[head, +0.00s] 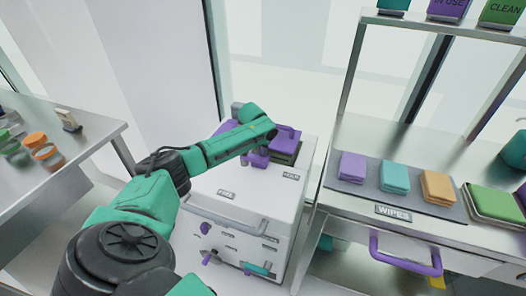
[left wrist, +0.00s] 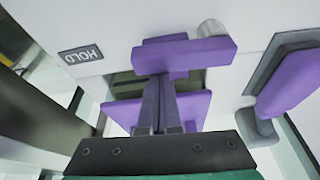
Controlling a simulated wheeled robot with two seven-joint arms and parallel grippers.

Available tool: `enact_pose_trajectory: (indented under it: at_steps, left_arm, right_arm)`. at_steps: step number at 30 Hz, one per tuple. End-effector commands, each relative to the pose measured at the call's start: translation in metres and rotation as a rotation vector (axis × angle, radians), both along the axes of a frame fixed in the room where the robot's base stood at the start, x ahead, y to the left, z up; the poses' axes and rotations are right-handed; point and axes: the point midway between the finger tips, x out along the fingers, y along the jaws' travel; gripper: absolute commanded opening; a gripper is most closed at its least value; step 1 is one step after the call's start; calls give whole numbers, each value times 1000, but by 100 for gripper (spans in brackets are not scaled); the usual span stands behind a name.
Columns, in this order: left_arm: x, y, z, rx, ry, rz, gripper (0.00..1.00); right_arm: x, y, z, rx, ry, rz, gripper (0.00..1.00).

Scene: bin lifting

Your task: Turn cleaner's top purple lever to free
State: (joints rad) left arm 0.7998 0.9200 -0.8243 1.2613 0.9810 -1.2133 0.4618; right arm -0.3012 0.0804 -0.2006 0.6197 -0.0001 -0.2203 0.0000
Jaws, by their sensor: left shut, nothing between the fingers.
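The cleaner (head: 240,213) is a white box below my left arm, with a FREE label (head: 226,193) at left and a HOLD label (head: 291,176) at right on its top. The top purple lever (head: 256,160) is partly hidden by my left gripper in the head view. In the left wrist view the lever (left wrist: 185,56) is a purple bar across the fingertips, near the HOLD label (left wrist: 81,54). My left gripper (left wrist: 157,78) is shut with nothing between its fingers. Its tips are at the lever; I cannot tell whether they touch. My right gripper is out of view.
Purple parts (head: 286,136) stand at the back of the cleaner's top. Its front has a bar handle (head: 232,217) and small purple and teal levers. A bench with folded wipes (head: 394,177) is close on the right; a steel table (head: 68,160) stands left.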

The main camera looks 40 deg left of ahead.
Motion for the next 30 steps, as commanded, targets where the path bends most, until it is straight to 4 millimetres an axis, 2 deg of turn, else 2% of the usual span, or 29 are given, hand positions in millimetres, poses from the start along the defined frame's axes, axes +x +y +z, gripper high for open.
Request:
enact_pose_trajectory:
  at_steps: [8, 18, 24, 30]
  left_arm:
    - [-9, -4, 4, -2, 5, -122, 0]
    - [-31, -10, 4, -2, 5, -429, 0]
    - [-44, -9, 1, -2, 3, -617, 0]
    - [-58, -6, -1, -1, 2, -807, 0]
  right_arm:
    - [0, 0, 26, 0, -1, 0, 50]
    - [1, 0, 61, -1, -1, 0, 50]
    - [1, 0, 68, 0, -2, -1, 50]
    - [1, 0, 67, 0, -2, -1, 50]
